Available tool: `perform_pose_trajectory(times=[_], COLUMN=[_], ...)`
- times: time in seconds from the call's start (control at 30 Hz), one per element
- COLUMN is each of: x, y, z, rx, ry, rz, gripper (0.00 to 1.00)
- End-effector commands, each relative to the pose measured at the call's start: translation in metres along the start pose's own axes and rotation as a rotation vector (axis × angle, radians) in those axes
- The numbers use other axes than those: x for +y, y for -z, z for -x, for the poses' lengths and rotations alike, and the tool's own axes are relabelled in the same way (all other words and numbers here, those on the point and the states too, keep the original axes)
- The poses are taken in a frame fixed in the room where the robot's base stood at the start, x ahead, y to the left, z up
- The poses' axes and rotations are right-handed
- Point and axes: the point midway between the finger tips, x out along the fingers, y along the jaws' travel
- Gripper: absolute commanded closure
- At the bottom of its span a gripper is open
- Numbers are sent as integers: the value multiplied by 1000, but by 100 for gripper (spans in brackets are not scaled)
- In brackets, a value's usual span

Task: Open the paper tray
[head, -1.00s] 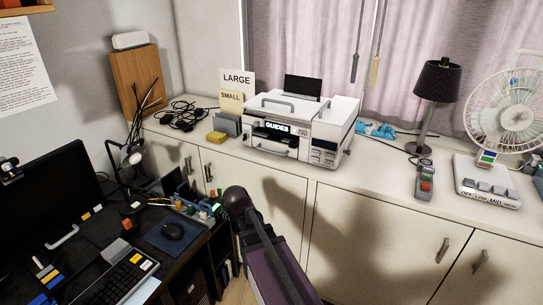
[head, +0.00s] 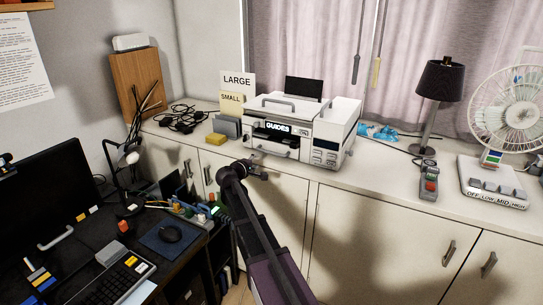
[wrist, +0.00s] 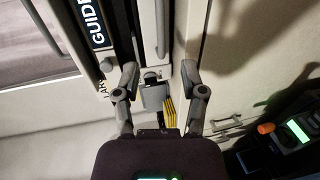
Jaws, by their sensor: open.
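The white printer (head: 338,128) stands on the cabinet top, with a dark slot marked GUIDES. Low on its front is the paper tray's front, with a pale bar handle (head: 272,149); the tray looks shut. In the wrist view the printer (wrist: 122,22) appears turned on its side at upper left, with a long grey bar (wrist: 160,28) along its front. My gripper (head: 262,168) is just in front of and below the printer's left front. In the wrist view my gripper (wrist: 160,69) is open, with nothing held between its fingers; contact with the handle is not visible.
A yellow sponge-like block (head: 215,139) and grey holder (head: 228,127) sit left of the printer. SMALL and LARGE signs (head: 237,83) stand behind them. A lamp (head: 439,80) and fan (head: 508,105) are at right. A cluttered black desk (head: 150,222) is at lower left.

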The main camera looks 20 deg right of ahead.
Motion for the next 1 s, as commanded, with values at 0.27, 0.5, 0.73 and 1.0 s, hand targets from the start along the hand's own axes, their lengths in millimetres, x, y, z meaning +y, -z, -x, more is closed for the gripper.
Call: perform_pose_trajectory(times=[0.27, 0.5, 0.73, 1.0], x=[0, -1, -1, -1], y=[-1, 0, -1, 0], z=[0, -9, -34, -76], rx=[-1, -2, -4, -5], ry=[1, 2, 2, 2], rz=[-1, -2, -3, -2], gripper=[46, 46, 46, 46])
